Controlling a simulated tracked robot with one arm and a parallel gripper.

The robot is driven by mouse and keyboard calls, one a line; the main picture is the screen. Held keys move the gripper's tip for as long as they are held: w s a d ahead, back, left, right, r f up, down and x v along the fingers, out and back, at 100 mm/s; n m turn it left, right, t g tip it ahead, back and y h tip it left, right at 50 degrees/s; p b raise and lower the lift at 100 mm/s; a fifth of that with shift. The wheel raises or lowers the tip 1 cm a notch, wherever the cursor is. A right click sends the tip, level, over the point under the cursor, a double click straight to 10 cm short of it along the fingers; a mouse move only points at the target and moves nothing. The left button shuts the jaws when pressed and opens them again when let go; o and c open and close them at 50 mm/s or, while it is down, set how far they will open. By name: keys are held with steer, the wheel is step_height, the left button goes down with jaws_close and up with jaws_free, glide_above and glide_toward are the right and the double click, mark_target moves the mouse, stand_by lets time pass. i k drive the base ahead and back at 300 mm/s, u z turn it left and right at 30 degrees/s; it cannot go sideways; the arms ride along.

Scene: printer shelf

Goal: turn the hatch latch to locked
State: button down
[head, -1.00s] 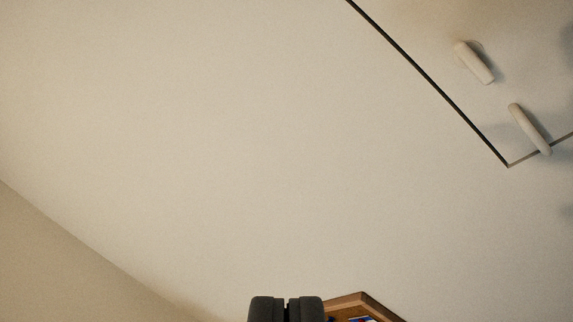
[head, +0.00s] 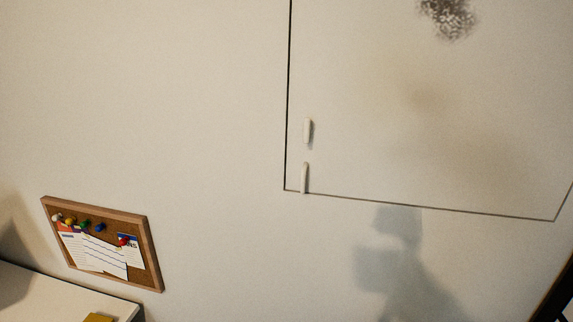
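The hatch (head: 430,140) is a pale panel in the wall, outlined by a thin dark seam, in the right half of the head view. Two small pale bars sit near its lower left corner. The upper bar (head: 308,131) is short and stands nearly upright on the panel. The lower bar (head: 304,178) is longer and thinner, also nearly upright, and its lower end reaches the bottom seam. I cannot tell for sure which one is the latch. My gripper is not in view, and nothing touches either bar.
A cork board (head: 150,250) with papers and coloured pins hangs at the lower left. Below it is a white surface (head: 50,300) with a yellow item (head: 98,317). A dark-edged object (head: 553,295) stands at the lower right. The wall around the hatch is clear.

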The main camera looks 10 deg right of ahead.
mark_target(308, 127)
steer(key=z, duration=0.05)
steer(key=k, duration=0.65)
steer(key=u, duration=0.55)
steer(key=i, duration=1.6)
steer(key=z, duration=0.6)
